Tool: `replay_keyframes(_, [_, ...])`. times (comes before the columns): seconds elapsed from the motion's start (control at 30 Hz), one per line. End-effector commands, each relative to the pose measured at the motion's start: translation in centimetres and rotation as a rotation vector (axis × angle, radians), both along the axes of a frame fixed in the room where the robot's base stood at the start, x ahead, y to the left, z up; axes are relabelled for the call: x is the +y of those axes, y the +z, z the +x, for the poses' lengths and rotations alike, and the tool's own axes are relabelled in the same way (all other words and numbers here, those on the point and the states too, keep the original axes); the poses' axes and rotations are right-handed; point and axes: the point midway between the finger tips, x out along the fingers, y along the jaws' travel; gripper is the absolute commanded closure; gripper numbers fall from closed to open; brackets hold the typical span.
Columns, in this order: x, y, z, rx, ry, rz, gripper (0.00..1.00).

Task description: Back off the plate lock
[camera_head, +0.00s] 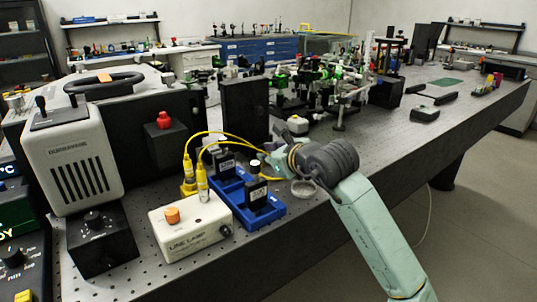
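My arm comes in from the lower right, and my gripper (268,168) is at its far end, above the right side of a blue tray (277,210). The gripper is small and partly hidden by my wrist, so I cannot tell whether its fingers are open or shut. A dark upright holder with a pale label (257,195) stands in the tray just below it, with a small light cap (255,163) close to the fingers. I cannot tell whether they touch. No part is clearly recognisable as the plate lock.
A white line lamp box (190,228) with an orange knob stands left of the tray. Yellow cables (232,136) arch behind it. A dark knob box (98,240) and a white vented unit (72,162) stand further left. Optics crowd behind; the bench's right front (390,140) is clear.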

Motion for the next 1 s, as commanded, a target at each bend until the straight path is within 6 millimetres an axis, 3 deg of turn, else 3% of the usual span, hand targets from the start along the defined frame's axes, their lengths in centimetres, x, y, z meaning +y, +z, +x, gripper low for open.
replay_keyframes(0.27, [0.12, -0.52, -0.07, -0.036, 0.000, -0.048, 1.00])
replay_keyframes(1.0, [0.54, -0.70, -0.41, -0.291, 0.000, -0.400, 1.00])
